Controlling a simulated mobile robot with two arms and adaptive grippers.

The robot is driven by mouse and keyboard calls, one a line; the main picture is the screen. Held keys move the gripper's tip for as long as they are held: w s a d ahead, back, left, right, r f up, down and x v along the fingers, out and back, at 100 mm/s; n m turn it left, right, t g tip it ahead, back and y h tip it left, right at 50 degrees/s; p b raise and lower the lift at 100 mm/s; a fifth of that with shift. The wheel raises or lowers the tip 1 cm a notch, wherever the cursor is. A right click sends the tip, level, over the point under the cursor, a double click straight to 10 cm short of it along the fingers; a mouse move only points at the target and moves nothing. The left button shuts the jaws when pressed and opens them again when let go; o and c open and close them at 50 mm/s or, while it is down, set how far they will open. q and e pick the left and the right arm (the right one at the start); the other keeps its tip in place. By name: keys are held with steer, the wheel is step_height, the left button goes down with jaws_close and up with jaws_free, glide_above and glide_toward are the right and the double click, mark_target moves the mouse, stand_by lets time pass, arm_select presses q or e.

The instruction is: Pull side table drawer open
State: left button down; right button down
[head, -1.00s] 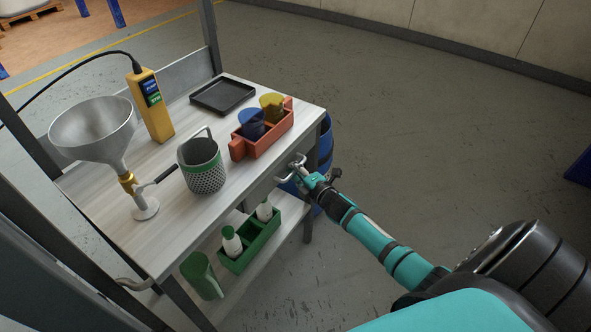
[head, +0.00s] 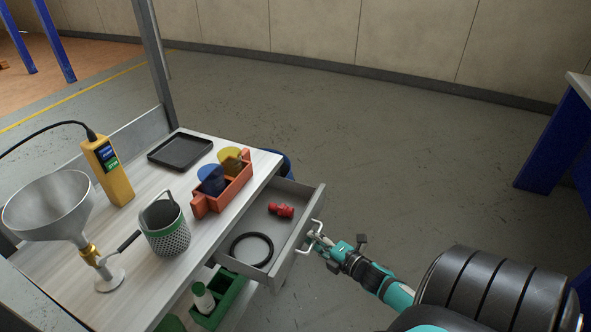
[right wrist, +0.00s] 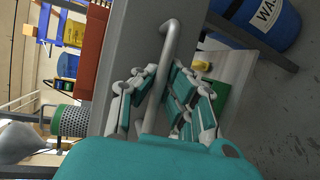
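The side table's drawer (head: 262,216) stands pulled out from under the table top (head: 145,262), and its inside shows. A red fitting (head: 281,210) and a black ring (head: 251,249) lie in it. My right gripper (head: 319,238) is at the drawer's handle (head: 310,238). In the right wrist view the fingers of my right gripper (right wrist: 165,100) lie on both sides of the grey handle bar (right wrist: 168,50) and close around it. The drawer front (right wrist: 130,60) is beside them. My left gripper is in neither view.
On the table are a funnel (head: 48,206), a perforated cup (head: 165,238), a yellow meter (head: 108,172), a black tray (head: 180,150) and an orange carrier (head: 236,190) with blue and yellow items. A green crate (head: 228,303) is below. The floor (head: 390,150) right of the drawer is clear.

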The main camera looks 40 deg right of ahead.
steer(key=shift+s+d+r, duration=0.1)
steer(key=shift+s+d, duration=0.25)
steer(key=shift+s, duration=0.45)
steer(key=shift+s+d, duration=0.3)
steer(key=shift+s, duration=0.5)
steer(key=c, duration=1.4)
jaws_free()
steer(key=s, duration=0.4)
steer(key=s+r, duration=0.1)
steer(key=s, duration=0.3)
steer(key=s+r, duration=0.1)
steer(key=s, duration=0.2)
steer(key=shift+s+r, duration=0.1)
steer(key=shift+s, duration=0.3)
